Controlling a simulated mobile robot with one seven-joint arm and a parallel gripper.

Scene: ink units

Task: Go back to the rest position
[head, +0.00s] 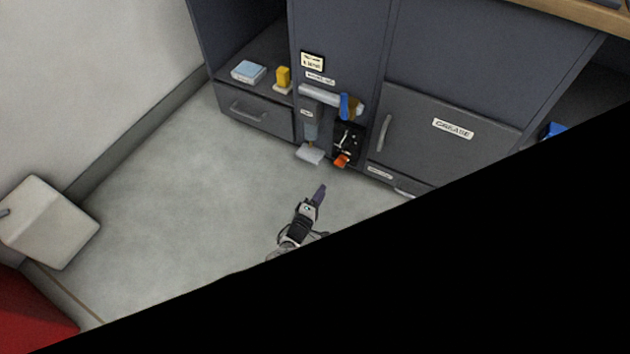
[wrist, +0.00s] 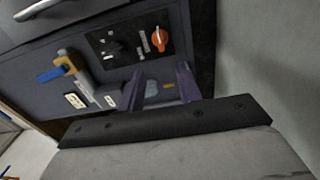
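My gripper (head: 319,192) is in front of the dark grey cabinet, above the pale floor, with its arm reaching up from the black area in the head view. In the wrist view its two dark purple fingers (wrist: 160,80) stand apart. A bluish-grey shape and a small yellowish label show in the gap, seemingly on the cabinet behind. I see nothing held. The rest position itself is not marked in either view.
The cabinet front has a black panel (head: 347,141) with an orange knob (head: 342,160), a blue valve handle (head: 345,105) and a drawer marked GREASE (head: 422,133). A light blue box (head: 248,72) and a yellow item (head: 283,77) stand on the left shelf. Open floor (head: 180,190) lies left.

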